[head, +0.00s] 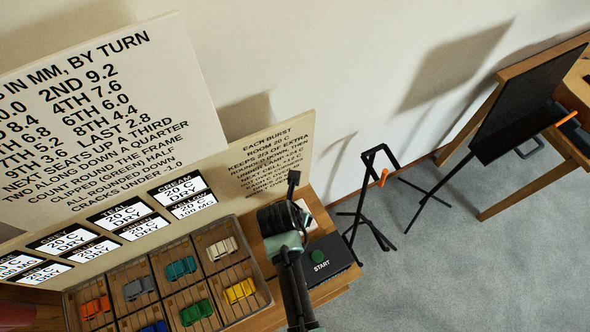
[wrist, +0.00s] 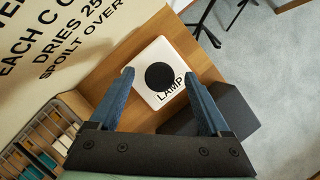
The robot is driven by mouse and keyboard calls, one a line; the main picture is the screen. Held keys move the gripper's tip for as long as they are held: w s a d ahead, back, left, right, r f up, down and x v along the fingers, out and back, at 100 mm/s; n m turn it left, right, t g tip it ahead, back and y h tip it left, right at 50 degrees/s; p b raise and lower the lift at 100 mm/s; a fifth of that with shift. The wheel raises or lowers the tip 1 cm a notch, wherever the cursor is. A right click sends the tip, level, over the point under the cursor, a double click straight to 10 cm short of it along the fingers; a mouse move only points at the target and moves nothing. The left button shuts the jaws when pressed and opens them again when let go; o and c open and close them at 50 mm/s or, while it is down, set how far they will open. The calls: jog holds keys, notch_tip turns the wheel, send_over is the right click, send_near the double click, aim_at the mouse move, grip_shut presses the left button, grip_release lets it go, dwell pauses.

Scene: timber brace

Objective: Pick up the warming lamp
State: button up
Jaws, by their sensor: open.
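The warming lamp appears in the wrist view as a black round shape (wrist: 160,76) on a white square pad (wrist: 150,55) marked LAMP. I see it from above, so its height is hard to tell. My gripper (wrist: 158,78) is open, with one blue finger on each side of the black shape and a gap on both sides. In the head view my arm's end covers most of this spot; a corner of the white pad (head: 304,209) shows beside it.
A dark box with a green START button (head: 318,257) stands right beside the pad. A lettered board (head: 265,160) rises behind. A black stand (head: 367,200) is on the floor at right.

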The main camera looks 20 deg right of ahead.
jog(key=shift+x, duration=0.95)
grip_shut()
jog(key=shift+r, duration=0.1)
dwell(0.6)
